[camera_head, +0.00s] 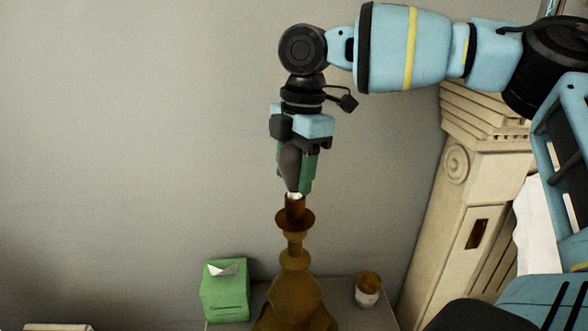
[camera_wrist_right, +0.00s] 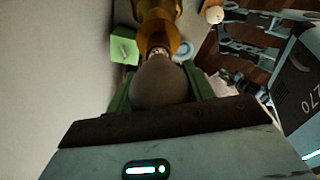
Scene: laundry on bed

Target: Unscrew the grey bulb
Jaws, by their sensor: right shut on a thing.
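The grey bulb (camera_head: 291,168) sits at the top of a brown lamp base (camera_head: 295,290), with a pale bit showing at the socket. My right gripper (camera_head: 297,178) points straight down over the lamp and is shut on the bulb, its green fingers on either side. In the right wrist view the bulb (camera_wrist_right: 160,84) lies between the green fingers, and its pale neck meets the orange-brown lamp socket (camera_wrist_right: 158,42). I cannot tell whether the neck is still threaded in the socket. My left gripper is not in view.
A green tissue box (camera_head: 225,295) stands left of the lamp on a pale table (camera_head: 350,318). A small jar with a brown top (camera_head: 368,290) stands to its right. A carved cream column (camera_head: 450,190) is at the right. A plain grey wall is behind.

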